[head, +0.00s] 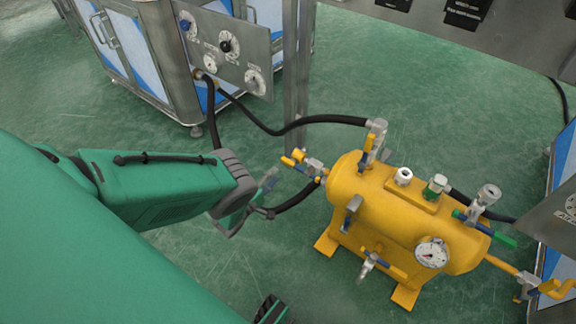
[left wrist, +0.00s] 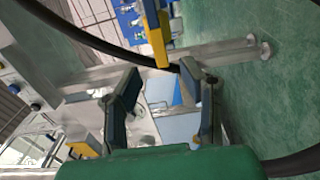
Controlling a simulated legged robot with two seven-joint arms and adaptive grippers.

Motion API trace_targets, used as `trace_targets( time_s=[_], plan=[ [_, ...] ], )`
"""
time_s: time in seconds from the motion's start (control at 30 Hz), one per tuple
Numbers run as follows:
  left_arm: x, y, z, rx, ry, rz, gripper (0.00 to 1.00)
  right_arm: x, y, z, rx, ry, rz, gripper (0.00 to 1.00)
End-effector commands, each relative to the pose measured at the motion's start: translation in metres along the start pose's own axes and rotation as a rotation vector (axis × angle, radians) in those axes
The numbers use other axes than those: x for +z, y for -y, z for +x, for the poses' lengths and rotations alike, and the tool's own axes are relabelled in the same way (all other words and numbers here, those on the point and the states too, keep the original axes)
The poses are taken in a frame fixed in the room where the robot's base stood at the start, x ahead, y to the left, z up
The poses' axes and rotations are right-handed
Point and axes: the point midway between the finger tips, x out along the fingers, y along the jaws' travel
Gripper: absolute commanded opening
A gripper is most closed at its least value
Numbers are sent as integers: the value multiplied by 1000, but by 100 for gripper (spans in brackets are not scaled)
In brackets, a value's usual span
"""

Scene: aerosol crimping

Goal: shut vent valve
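A yellow tank (head: 400,215) stands on the floor with several small valves. No readable label shows which is the vent valve. A valve with a yellow handle (head: 294,161) sticks out at its left end. Another valve with a yellow handle (head: 367,150) stands on its top left. My left gripper (head: 270,192) is just left of and below the left-end valve, apart from it. In the left wrist view my left gripper (left wrist: 160,68) has its fingers spread with nothing gripped. A yellow handle (left wrist: 153,35) shows just beyond the fingertips.
Black hoses (head: 318,118) run from the tank to a metal panel with gauges (head: 228,50); one passes close to my left gripper. A metal post (head: 297,70) stands behind. A pressure gauge (head: 432,252) is on the tank's front. Green floor is clear in front.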

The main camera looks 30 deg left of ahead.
Motion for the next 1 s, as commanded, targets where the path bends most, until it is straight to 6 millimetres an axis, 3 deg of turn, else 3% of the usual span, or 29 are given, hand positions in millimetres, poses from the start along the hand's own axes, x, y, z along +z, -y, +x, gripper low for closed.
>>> trace_targets(
  time_s=[0.2,0.4,0.8,0.83,0.9,0.93,1.0],
  plan=[
    [0,3,46,2,1,3,35,1,1,23,-1,0,-1,40],
    [1,2,72,0,0,3,35,2,1,34,-1,0,-1,40],
    [0,0,81,-2,-1,2,35,2,1,36,-1,0,-1,40],
    [0,0,81,-2,-1,2,32,2,1,36,-1,0,-1,40],
    [0,0,81,-2,-1,3,7,2,1,36,-1,0,-1,40],
    [0,0,81,-2,-1,3,0,2,1,36,-1,0,-1,40],
    [0,0,81,-2,-1,3,0,2,1,36,-1,0,-1,40]
  ],
)
